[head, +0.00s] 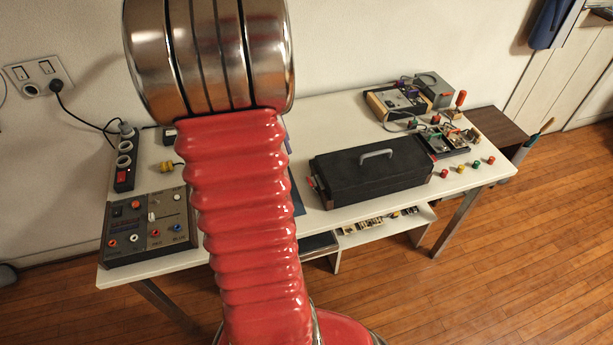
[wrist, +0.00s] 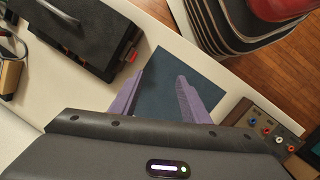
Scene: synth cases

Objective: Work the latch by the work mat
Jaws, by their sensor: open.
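A black case (head: 370,170) with a grey handle stands on the white table. A small red latch (wrist: 132,56) is on the case's end beside the dark blue work mat (wrist: 163,90). It also shows in the head view (head: 313,183); whether it is fastened I cannot tell. My arm hides most of the mat in the head view; a strip (head: 297,196) shows. My gripper (wrist: 159,77) is open and empty, its two purple fingers above the mat and apart from the latch. The head view does not show the gripper.
A control box (head: 148,228) with knobs and a power strip (head: 126,160) are at the table's left. Electronics (head: 398,100), a circuit board (head: 442,140) and several coloured buttons (head: 460,168) are at the right. A shelf (head: 385,226) with small parts is under the table.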

